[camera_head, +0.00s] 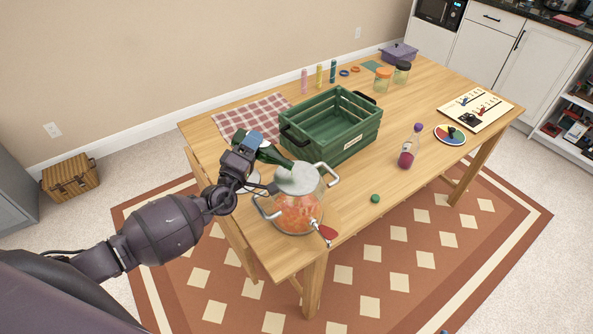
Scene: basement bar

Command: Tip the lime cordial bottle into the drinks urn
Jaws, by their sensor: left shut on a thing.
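The drinks urn (298,214) stands at the near left corner of the table. It is clear, with orange-red contents, two metal side handles and a red-handled tap low on its front. My left gripper (250,165) is just left of the urn's top, shut on the green lime cordial bottle (272,156). The bottle is tilted, sloping down to the right toward the urn's top. The gripper partly hides it, and I cannot tell whether liquid is flowing. A small green cap (375,198) lies on the table right of the urn. My right gripper is not in view.
A green crate (344,139) stands close behind the urn on the wooden table (350,221). A bottle of dark red liquid with a purple stopper (407,155) stands to the right. Jars (383,80), a round palette (449,134) and a board (474,110) are farther off.

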